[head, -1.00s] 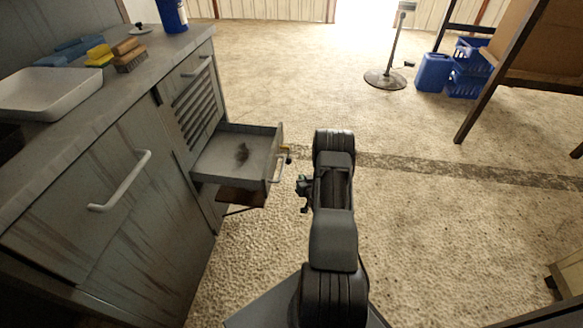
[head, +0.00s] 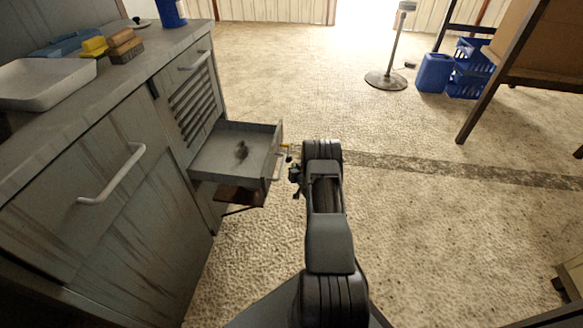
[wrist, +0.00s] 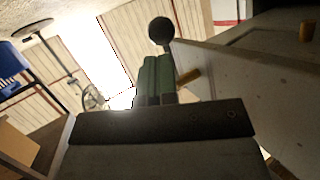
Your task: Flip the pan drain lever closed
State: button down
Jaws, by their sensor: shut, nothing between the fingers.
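The pan (head: 232,165) is a grey, drawer-like tray pulled out from the cabinet, with a dark stain inside. A yellow part of the drain lever (head: 286,147) shows at its front face, near the pale handle. In the wrist view, the lever's dark round knob (wrist: 160,30) stands just beyond the fingertips, with a brass piece (wrist: 189,76) to their right. My gripper (head: 294,178) is beside the pan's front; its green fingers (wrist: 158,75) are shut and empty. Whether they touch the lever cannot be told. The knob's stem is mostly hidden behind the fingers.
The grey cabinet (head: 110,215) with a white door handle stands at left. Its counter holds a white basin (head: 45,88), sponges and brushes. A rusty shelf (head: 240,195) sits under the pan. A stand (head: 387,80) and blue crates (head: 470,70) are far off. Open floor lies right of my arm.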

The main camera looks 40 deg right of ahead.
aim_at(290, 161)
jog(key=shift+b+x, duration=0.8)
jog(key=shift+x, duration=1.4)
jog(key=shift+s, duration=0.1)
